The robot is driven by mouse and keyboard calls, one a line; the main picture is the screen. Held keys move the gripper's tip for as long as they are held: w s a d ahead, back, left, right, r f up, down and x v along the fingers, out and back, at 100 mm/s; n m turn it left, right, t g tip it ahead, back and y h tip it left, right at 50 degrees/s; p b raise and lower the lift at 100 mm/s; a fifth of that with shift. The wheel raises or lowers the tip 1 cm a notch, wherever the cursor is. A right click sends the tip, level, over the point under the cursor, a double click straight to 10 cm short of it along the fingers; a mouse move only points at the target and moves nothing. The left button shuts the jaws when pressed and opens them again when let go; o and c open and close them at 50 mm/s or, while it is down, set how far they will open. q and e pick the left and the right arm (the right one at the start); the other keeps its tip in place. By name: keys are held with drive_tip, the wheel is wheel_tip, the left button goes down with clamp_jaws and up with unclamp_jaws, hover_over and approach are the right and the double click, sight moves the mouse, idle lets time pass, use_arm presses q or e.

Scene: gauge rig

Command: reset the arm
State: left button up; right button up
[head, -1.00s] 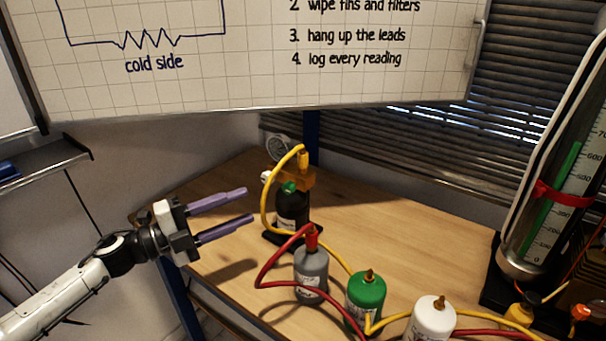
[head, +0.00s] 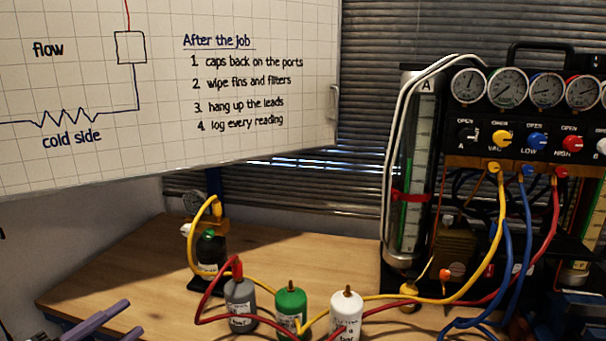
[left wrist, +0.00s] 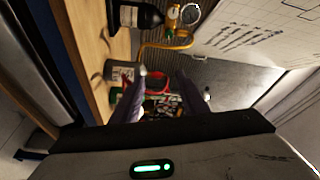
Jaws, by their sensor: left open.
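The rest of the left arm is out of the head view. My right gripper is in neither view.
On the bench (head: 130,262) stand a dark bottle (head: 210,252) with a yellow hose, a grey bottle (head: 240,305), a green bottle (head: 290,311) and a white bottle (head: 346,316). A gauge panel (head: 525,125) with hoses stands right. A whiteboard (head: 230,60) hangs behind.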

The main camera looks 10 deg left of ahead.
use_arm(q)
drive_tip(key=s+d+f+n+g+y, duration=0.1)
drive_tip(key=s+d+f+n+y, duration=0.15)
drive_tip(key=f+n, duration=0.5)
drive_tip(key=s+d+f+n+g+y, duration=0.2)
drive_tip(key=d+f+n+y, duration=0.15)
drive_tip(key=f, duration=0.75)
drive_tip(key=s+d+f+n+g, duration=0.3)
drive_tip(key=s+d+f, duration=0.2)
drive_tip(key=d, duration=0.4)
drive_tip(key=s+d+f+n+g+h, duration=0.1)
drive_tip(key=s+d+f+n+g, duration=0.1)
drive_tip(key=s+d+f, duration=0.4)
drive_tip(key=s+d+n, duration=0.1)
drive_tip(key=d, duration=0.1)
drive_tip(key=shift+s+d+g, duration=0.35)
drive_tip(key=shift+g, duration=0.05)
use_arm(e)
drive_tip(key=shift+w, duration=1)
use_arm(q)
drive_tip(key=shift+f, duration=0.1)
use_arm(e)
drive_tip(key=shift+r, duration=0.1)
